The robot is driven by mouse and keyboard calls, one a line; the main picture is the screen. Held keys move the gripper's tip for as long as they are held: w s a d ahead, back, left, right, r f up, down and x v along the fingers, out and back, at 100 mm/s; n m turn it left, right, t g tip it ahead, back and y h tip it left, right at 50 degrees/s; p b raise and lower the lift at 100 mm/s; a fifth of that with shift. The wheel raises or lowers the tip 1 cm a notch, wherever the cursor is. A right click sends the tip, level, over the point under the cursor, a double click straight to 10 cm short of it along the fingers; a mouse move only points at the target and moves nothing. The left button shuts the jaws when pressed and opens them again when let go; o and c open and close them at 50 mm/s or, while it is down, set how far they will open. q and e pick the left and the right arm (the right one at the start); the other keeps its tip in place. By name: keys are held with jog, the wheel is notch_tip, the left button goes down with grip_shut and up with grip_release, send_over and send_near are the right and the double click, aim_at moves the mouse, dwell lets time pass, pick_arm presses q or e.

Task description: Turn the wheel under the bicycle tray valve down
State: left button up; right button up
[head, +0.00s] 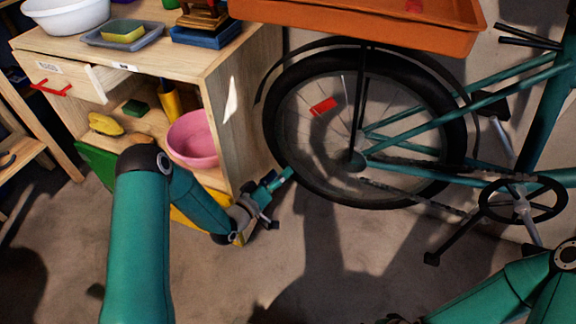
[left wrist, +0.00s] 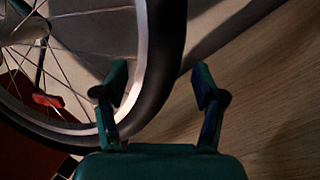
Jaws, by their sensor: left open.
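The bicycle wheel (head: 294,174) stands under an orange tray (head: 440,42), with its black tyre near the wooden cabinet. A red piece (head: 323,106) sits on its spokes, upper left of the hub. I cannot make out a valve stem. My left gripper (head: 277,198) is open and empty, low beside the tyre's lower left edge. In the left wrist view, the open fingers (left wrist: 158,84) straddle part of the tyre (left wrist: 163,60) in the picture; contact cannot be told. The red piece also shows there (left wrist: 47,100). My right arm enters at lower right; its gripper is not clearly seen.
The wooden cabinet (head: 243,130) stands close left of the wheel, with a pink bowl (head: 193,139) on its shelf and a partly open drawer (head: 65,80). The pedal crank (head: 520,203) is at right. Concrete floor (head: 340,260) in front is clear.

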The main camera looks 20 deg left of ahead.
aim_at(289, 163)
pick_arm(q)
jog(key=shift+b+x, duration=0.4)
jog(key=shift+x, duration=2.25)
grip_shut()
jog(key=shift+a, duration=0.15)
